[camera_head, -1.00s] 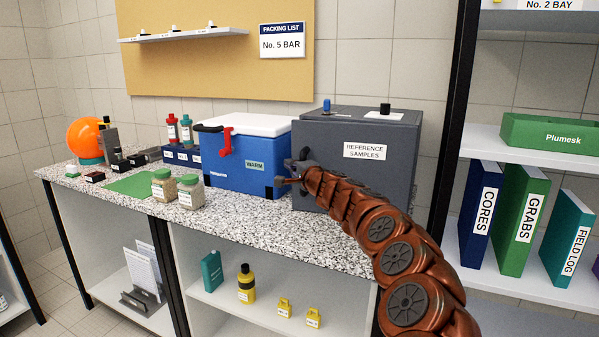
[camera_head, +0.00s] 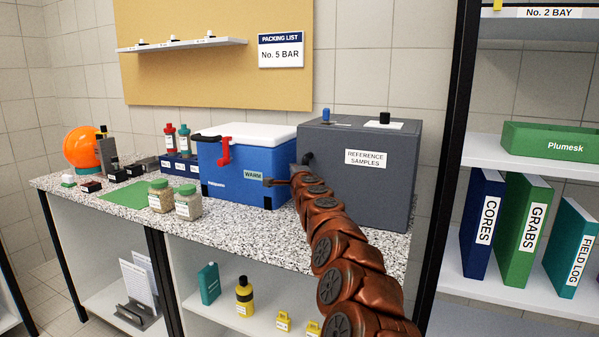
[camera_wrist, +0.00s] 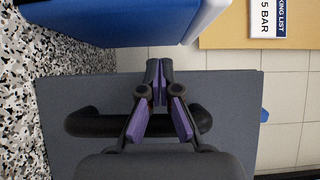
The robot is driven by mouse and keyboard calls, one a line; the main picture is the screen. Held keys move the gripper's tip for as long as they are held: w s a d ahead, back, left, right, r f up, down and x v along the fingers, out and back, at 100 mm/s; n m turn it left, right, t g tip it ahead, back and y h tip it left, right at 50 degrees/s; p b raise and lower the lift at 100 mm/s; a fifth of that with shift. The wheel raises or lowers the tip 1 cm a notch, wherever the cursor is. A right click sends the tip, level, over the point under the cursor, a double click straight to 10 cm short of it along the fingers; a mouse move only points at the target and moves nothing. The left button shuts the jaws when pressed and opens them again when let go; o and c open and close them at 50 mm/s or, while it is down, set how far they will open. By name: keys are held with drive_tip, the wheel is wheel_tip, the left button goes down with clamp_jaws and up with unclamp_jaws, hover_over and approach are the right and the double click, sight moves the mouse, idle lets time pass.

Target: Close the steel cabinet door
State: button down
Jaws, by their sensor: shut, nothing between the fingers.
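The steel cabinet (camera_head: 345,195) is a dark grey box labelled REFERENCE SAMPLES at the right end of the speckled counter. Its door (camera_wrist: 80,155) is the grey front face, with a black bar handle (camera_wrist: 90,124). The handle's upper end also shows in the head view (camera_head: 307,158). I see no clear gap at the door, but my arm covers part of its front. My gripper (camera_head: 268,182) is shut and empty, in front of the cabinet's left edge and the cooler. In the wrist view its purple-padded fingers (camera_wrist: 160,85) cross in front of the handle; contact cannot be told.
A blue cooler (camera_head: 235,180) with a white lid stands close left of the cabinet. Two jars (camera_head: 188,203) stand near the counter's front edge. A blue knob (camera_head: 326,115) is on the cabinet top. A black-framed shelf with binders (camera_head: 525,230) stands to the right.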

drive_tip(key=shift+w+d+r+m+h, duration=0.2)
drive_tip(key=shift+w+m+h, duration=0.1)
drive_tip(key=shift+w+h, duration=0.1)
drive_tip(key=shift+d+h, duration=0.1)
drive_tip(key=shift+h, duration=0.3)
